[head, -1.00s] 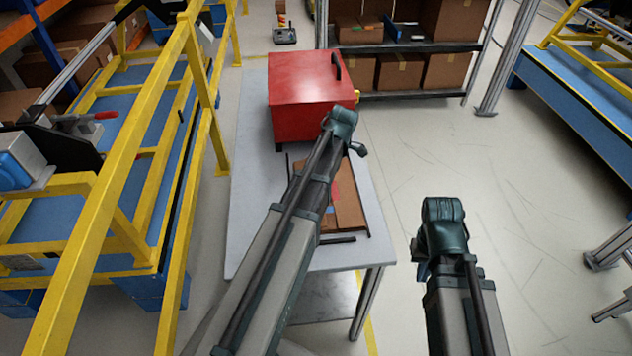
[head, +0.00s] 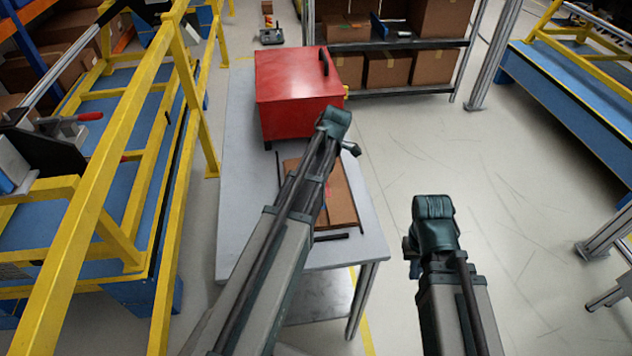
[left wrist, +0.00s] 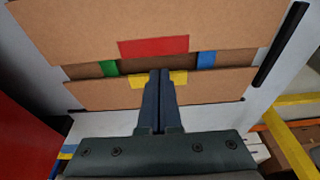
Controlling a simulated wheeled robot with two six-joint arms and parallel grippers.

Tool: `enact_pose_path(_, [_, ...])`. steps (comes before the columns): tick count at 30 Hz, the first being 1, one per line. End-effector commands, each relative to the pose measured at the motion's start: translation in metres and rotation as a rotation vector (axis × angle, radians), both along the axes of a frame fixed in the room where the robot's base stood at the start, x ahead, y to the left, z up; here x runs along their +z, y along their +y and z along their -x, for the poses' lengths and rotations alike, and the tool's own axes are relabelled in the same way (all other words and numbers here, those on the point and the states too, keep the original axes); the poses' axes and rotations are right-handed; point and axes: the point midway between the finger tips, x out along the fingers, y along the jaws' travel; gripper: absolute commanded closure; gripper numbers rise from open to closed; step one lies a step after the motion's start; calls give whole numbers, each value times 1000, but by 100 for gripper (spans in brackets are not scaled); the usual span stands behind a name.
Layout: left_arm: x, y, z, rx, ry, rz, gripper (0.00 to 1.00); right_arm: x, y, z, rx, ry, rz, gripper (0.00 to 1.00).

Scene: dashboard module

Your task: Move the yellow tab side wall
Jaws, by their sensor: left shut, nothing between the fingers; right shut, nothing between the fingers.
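A cardboard box with fold-out walls (head: 339,203) lies on the grey table, partly hidden by my left arm in the head view. In the left wrist view, a yellow tab (left wrist: 179,78) marks the near side wall (left wrist: 215,85). A red tab (left wrist: 153,46) is on the wide panel beyond, with a green tab (left wrist: 109,68) and a blue tab (left wrist: 206,59) between. My left gripper (left wrist: 160,74) is shut and empty, its fingers covering the middle of the yellow tab; contact cannot be told. My right gripper (head: 409,259) is shut and empty, right of the table, its fingers barely visible.
A red case (head: 296,95) stands on the table (head: 238,190) behind the box. Black bars lie beside the box. A yellow frame (head: 180,100) stands left. A shelf with cartons (head: 387,70) is behind. The floor right of the table is clear.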

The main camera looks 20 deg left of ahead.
Motion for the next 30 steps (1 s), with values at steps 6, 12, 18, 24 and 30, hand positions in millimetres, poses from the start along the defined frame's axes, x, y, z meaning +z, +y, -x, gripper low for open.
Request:
enact_pose_path(6, [0, 1, 1, 0, 0, 0, 100, 0, 0, 0, 0, 0, 0, 100])
enact_pose_path(12, [2, 7, 5, 1, 0, 0, 100, 2, 0, 0, 0, 0, 0, 100])
enact_pose_path(18, [4, 13, 8, 0, 0, 0, 100, 4, 0, 0, 0, 0, 0, 100])
enact_pose_path(24, [5, 14, 8, 0, 0, 0, 100, 5, 0, 0, 0, 0, 0, 100])
enact_pose_path(30, [14, 18, 9, 0, 0, 0, 100, 14, 0, 0, 0, 0, 0, 100])
